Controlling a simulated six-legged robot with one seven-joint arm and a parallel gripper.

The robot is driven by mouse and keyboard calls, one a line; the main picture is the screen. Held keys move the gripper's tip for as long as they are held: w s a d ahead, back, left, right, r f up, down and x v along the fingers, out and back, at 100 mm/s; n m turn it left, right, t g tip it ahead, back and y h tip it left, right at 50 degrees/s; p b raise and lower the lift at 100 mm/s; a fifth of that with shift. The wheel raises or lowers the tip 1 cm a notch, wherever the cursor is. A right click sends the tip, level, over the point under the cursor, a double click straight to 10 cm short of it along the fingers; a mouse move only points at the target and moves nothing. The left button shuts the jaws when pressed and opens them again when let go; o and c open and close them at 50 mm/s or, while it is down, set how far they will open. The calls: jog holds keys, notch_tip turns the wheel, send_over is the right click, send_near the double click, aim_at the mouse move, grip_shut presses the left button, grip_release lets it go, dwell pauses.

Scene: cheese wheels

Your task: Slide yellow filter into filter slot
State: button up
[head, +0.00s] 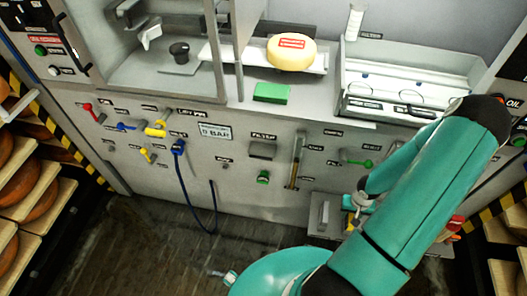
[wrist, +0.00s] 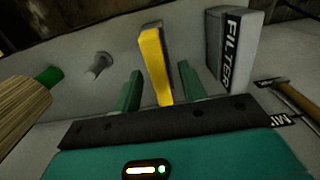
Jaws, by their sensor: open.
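The yellow filter (wrist: 152,55) stands upright, slightly tilted in the wrist view, with its narrow side towards me. My gripper (wrist: 160,72) is open, with one green finger on each side of the filter and a visible gap on both sides. In the head view, my gripper (head: 358,203) is low at the right, over a grey holder, and largely hidden by my arm. A small yellow part there may be the filter. A dark recess (head: 262,150) under a label that seems to read FILTER is on the front panel; it may be the filter slot.
A grey block (wrist: 228,50) with a FILTER label stands right of the yellow filter. A green-tipped cylinder (wrist: 30,95) and a small peg (wrist: 98,66) are at the left. A cheese wheel (head: 291,52) and green block (head: 271,93) sit on the counter. A blue hose (head: 183,180) hangs from the panel.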

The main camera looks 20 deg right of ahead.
jog(key=shift+f, duration=0.5)
grip_shut()
